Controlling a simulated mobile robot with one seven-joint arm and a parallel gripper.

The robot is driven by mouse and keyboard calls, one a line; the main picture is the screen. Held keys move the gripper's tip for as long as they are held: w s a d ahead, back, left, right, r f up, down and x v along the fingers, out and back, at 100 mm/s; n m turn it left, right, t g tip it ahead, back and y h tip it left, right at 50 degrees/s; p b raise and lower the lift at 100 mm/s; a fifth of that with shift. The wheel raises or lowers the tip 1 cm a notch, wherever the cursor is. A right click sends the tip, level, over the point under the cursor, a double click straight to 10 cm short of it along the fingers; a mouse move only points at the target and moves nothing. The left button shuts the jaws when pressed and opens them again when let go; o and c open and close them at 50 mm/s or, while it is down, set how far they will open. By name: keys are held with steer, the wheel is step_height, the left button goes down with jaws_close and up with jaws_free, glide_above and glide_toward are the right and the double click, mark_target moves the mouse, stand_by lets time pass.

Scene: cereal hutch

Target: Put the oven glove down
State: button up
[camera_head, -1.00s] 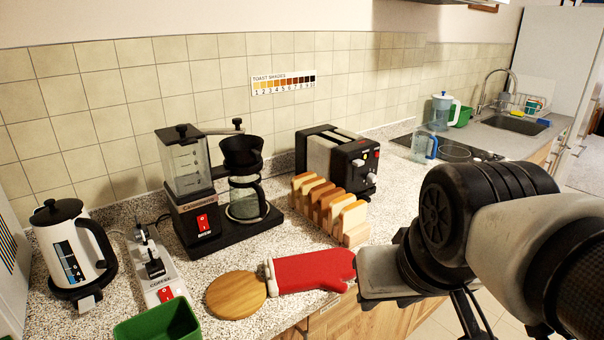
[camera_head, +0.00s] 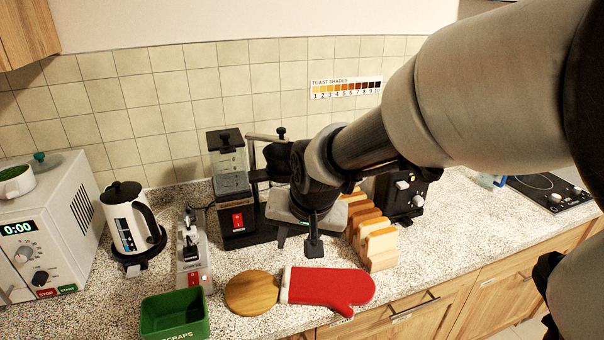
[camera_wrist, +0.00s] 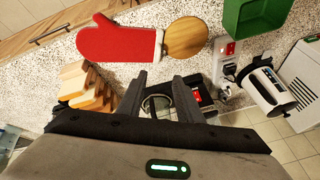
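The red oven glove (camera_head: 328,288) with a pale cuff lies flat on the counter near its front edge. Its cuff is beside the round wooden board (camera_head: 252,292), and its thumb side points to the front right. It also shows whole in the wrist view (camera_wrist: 113,42). My gripper (camera_head: 298,243) hangs above the counter behind the glove, in front of the coffee maker (camera_head: 237,222). In the wrist view its two fingers (camera_wrist: 160,80) are apart with nothing between them. The glove is clear of the fingers.
The toast rack (camera_head: 375,245) stands right of my gripper, with the toaster (camera_head: 405,195) behind it.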

steer(key=b, duration=0.3)
glide_above(287, 273)
steer(key=s, duration=0.2)
step_height(287, 273, down, 11)
steer(key=f+b, duration=0.1)
steer(key=f, duration=0.1)
steer(key=w+f+b, duration=0.1)
steer(key=f, duration=0.1)
steer(key=shift+d+f, duration=0.15)
steer(key=shift+f, duration=0.25)
steer(key=shift+w+f, duration=0.2)
steer(key=shift+f, duration=0.05)
steer(key=shift+c, duration=0.2)
jaws_close()
